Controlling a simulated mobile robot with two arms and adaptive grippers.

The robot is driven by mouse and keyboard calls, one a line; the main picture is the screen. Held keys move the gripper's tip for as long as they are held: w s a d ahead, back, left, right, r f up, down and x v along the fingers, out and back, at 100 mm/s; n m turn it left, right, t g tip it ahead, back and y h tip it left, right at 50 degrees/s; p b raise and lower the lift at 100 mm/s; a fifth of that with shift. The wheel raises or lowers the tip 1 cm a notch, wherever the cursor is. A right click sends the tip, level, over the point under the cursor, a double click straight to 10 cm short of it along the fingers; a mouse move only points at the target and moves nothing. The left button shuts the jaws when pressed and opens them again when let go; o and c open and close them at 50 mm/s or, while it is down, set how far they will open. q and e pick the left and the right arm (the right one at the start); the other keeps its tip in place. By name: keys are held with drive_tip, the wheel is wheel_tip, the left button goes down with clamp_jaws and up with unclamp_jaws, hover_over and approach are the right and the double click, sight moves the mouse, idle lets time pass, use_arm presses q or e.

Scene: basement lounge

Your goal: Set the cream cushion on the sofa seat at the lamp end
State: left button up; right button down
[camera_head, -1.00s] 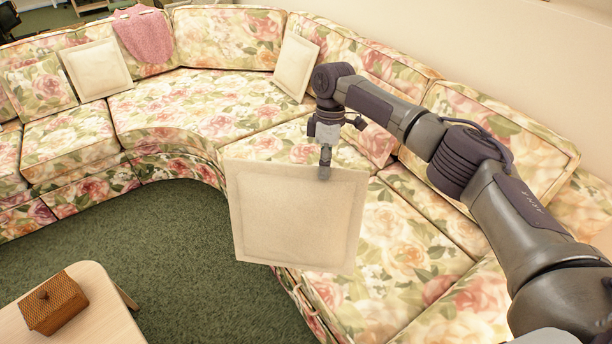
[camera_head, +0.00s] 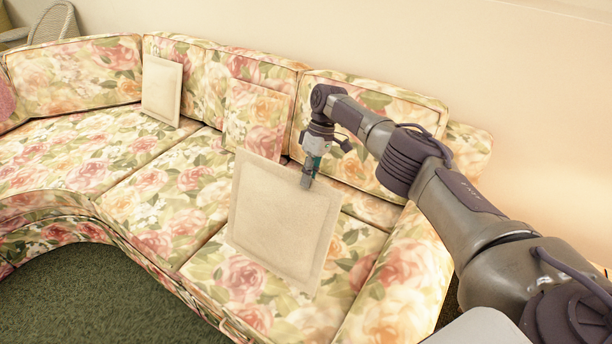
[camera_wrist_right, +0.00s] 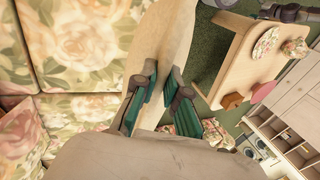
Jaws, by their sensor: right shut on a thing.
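The square cream cushion (camera_head: 282,228) hangs tilted over the right-hand end of the floral sofa (camera_head: 150,205). My right gripper (camera_head: 307,180) is shut on its top edge. Whether its lower edge touches the seat, I cannot tell. In the right wrist view the teal-padded fingers of the right gripper (camera_wrist_right: 163,100) pinch the cream cushion (camera_wrist_right: 165,45). The lamp is not in view, but a warm glow lights the wall at the right. My left gripper is not in view.
Another cream cushion (camera_head: 162,90) and a floral cushion (camera_head: 255,120) lean on the backrest to the left. The sofa arm (camera_head: 395,285) rises right of the held cushion. The wrist view shows a wooden table (camera_wrist_right: 222,75) on green carpet.

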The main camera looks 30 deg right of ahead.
drive_tip(key=shift+f+b, duration=2.1)
drive_tip(key=shift+f, duration=0.95)
drive_tip(key=c, duration=1.1)
unclamp_jaws()
drive_tip(key=shift+c, duration=0.2)
drive_tip(key=shift+r, duration=0.1)
wheel_tip(320, 180, up, 10)
drive_tip(key=shift+f, duration=0.1)
